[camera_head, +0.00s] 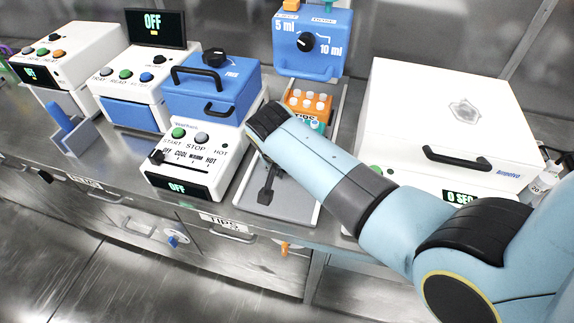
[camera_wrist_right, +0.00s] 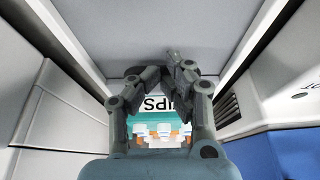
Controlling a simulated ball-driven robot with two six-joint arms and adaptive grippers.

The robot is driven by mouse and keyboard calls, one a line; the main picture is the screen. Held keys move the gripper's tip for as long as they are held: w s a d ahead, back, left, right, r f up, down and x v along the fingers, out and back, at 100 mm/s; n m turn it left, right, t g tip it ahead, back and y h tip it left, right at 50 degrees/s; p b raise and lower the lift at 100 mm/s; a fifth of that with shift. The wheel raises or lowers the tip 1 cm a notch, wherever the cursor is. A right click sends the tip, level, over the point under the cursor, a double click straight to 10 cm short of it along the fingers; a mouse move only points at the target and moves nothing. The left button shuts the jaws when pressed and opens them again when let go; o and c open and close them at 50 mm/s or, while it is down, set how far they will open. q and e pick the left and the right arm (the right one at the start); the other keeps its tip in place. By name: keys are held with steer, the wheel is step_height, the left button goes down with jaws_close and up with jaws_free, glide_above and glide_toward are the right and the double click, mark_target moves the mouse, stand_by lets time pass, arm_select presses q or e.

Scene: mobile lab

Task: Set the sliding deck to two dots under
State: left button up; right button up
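The sliding deck is a long grey tray (camera_head: 289,206) running from under the blue dispenser to the counter's front edge. Its dot marks are too small or hidden to read. My right gripper (camera_head: 266,192) is low over the deck's front part. In the wrist view its fingertips (camera_wrist_right: 170,66) curve together above the grey floor and look shut, with nothing clearly held. Contact with the deck cannot be told. A teal tips box (camera_wrist_right: 152,122) and an orange rack (camera_head: 307,104) with white caps stand farther back on the deck. My right arm hides part of it. My left gripper is not in view.
The blue dispenser (camera_head: 310,42) with a 5 ml/10 ml knob stands behind the deck. A white heater with START and STOP buttons (camera_head: 197,158) is close on the left. A large white box (camera_head: 440,110) stands close on the right. Drawers lie below the counter.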

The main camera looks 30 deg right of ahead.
steer(key=o, duration=1.4)
steer(key=shift+w+r, duration=0.15)
steer(key=shift+w, duration=0.1)
steer(key=shift+c, duration=0.2)
steer(key=shift+o, duration=1)
steer(key=shift+a, duration=0.1)
steer(key=shift+r, duration=0.15)
step_height(320, 180, up, 10)
steer(key=shift+f, duration=0.2)
steer(key=shift+s, duration=0.1)
